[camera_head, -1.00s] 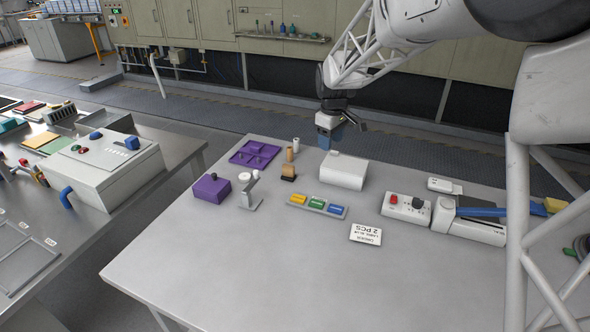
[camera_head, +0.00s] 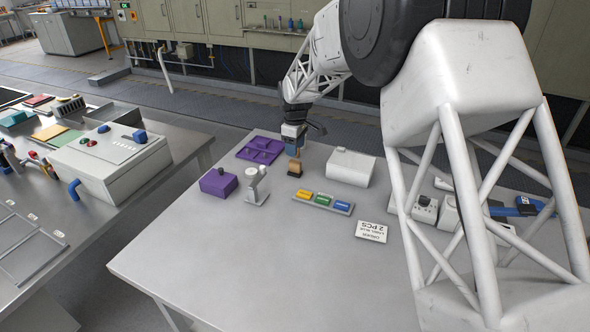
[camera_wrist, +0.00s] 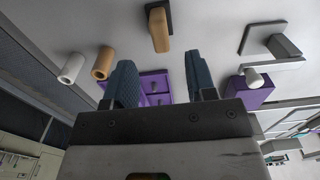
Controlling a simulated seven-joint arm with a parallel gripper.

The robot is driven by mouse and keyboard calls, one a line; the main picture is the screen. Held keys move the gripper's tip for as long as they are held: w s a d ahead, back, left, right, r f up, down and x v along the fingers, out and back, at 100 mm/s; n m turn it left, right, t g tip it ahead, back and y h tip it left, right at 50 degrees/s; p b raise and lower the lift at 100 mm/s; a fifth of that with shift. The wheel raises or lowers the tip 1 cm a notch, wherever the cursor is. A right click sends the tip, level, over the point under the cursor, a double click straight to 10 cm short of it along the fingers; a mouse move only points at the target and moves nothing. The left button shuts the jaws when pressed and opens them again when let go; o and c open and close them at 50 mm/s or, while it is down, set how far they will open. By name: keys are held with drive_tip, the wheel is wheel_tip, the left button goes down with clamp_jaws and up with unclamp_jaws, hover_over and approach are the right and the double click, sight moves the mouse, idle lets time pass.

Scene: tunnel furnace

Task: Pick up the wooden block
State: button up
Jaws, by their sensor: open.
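The wooden block (camera_head: 295,166) is a small tan piece on a dark base, standing on the grey table. In the wrist view the block (camera_wrist: 159,30) shows at the top, just beyond the gap between my fingers, with its dark base behind it. My gripper (camera_wrist: 159,65) is open, with two dark blue fingers apart and nothing between them. In the head view my gripper (camera_head: 293,147) points down close above the block; I cannot tell whether it touches.
A tan cylinder (camera_wrist: 104,62) and a white cylinder (camera_wrist: 72,68) stand near the block. A purple tray (camera_head: 244,154), purple box (camera_head: 217,183), white stand (camera_head: 257,187), white box (camera_head: 350,168) and tray of coloured pieces (camera_head: 343,208) surround it. The table front is clear.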

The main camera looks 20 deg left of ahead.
sight(295, 161)
drive_tip(key=shift+f, duration=0.1)
drive_tip(key=shift+f, duration=1.2)
drive_tip(key=shift+f, duration=0.1)
drive_tip(key=shift+f, duration=2.5)
drive_tip(key=shift+c, duration=0.5)
clamp_jaws()
